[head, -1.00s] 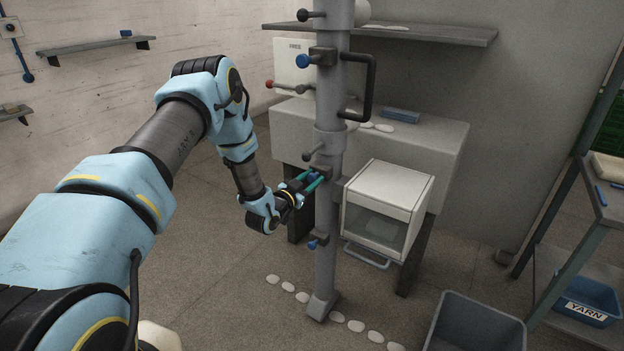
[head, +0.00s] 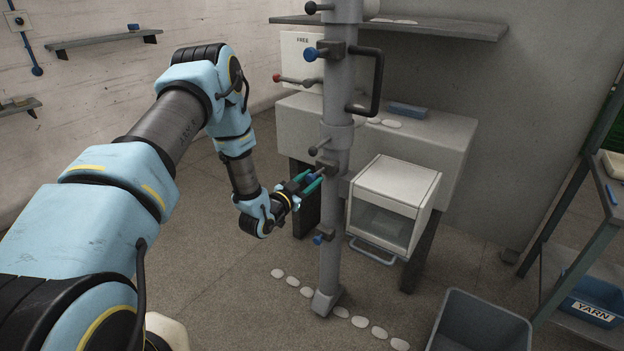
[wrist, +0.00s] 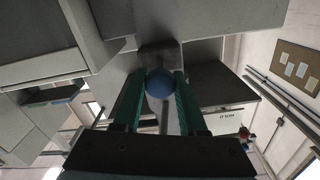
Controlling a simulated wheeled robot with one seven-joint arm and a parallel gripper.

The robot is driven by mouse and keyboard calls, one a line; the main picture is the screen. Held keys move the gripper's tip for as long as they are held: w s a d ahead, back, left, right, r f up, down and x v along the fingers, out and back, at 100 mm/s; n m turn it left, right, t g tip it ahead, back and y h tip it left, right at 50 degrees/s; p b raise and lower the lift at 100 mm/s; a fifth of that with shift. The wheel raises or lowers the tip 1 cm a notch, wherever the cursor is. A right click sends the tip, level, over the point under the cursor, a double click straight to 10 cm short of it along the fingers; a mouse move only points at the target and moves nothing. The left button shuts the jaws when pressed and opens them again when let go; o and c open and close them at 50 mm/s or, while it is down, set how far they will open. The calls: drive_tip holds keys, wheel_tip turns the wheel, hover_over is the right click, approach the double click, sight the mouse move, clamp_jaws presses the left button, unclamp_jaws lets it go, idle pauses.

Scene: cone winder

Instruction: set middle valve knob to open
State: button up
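A grey upright post (head: 333,255) carries several knobs on dark blocks. The middle valve knob (wrist: 160,83) has a blue ball end and sits between my two teal fingertips in the wrist view. It is mostly hidden by the fingers in the head view. My gripper (head: 313,181) reaches the post from the left, at about mid-height. Its fingers lie on both sides of the ball with no clear gap, so it looks shut on it. Another blue knob (head: 311,54) is higher on the post, and a further blue one (head: 318,239) is lower.
A dark knob (head: 313,151) sticks out just above my gripper. A white box with a clear front (head: 392,205) stands right of the post, and a black handle (head: 377,82) is above. A grey bin (head: 480,325) is at lower right.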

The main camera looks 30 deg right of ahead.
drive_tip(key=o, duration=0.5)
drive_tip(key=shift+a, duration=0.15)
drive_tip(key=shift+c, duration=0.2)
drive_tip(key=b+v, duration=0.3)
drive_tip(key=v, duration=0.8)
